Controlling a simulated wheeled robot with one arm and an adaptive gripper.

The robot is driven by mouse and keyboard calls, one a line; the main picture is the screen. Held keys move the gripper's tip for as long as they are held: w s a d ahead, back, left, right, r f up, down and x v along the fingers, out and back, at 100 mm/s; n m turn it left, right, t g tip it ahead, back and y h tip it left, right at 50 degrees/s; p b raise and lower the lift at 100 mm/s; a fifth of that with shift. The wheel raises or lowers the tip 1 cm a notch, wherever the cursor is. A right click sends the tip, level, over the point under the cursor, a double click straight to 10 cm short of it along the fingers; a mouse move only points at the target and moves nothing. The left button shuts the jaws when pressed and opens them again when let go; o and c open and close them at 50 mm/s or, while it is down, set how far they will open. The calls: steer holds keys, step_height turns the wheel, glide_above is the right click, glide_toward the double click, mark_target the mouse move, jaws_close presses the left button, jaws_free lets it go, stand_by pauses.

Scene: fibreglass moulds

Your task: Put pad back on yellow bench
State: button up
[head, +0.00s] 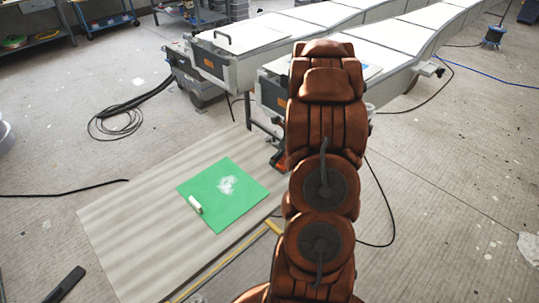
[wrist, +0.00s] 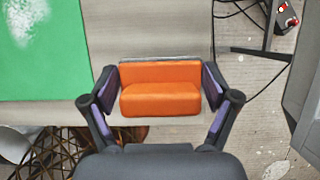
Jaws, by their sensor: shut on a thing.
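The pad (wrist: 160,98) is an orange block with a stepped, seat-like shape. In the wrist view it sits between the two fingers of my gripper (wrist: 160,80), which is shut on it. The bench has a pale, striped top (head: 125,235) and a strip of yellow frame along its near right edge in the head view. In the wrist view the bench top (wrist: 140,30) lies behind and beneath the pad, near the bench's edge. I cannot tell whether the pad touches the top. In the head view my arm hides most of my gripper.
Long grey moulds (head: 240,45) stand behind. Black hoses and cables (head: 115,122) lie on the floor. The bench top left of the sheet is clear.

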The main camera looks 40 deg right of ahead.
steer(key=p, duration=0.1)
glide_toward(268, 160)
steer(key=shift+x, duration=1.15)
steer(key=shift+w+f, duration=0.1)
steer(key=shift+w, duration=0.55)
steer(key=shift+f, duration=1.8)
steer(key=o, duration=0.9)
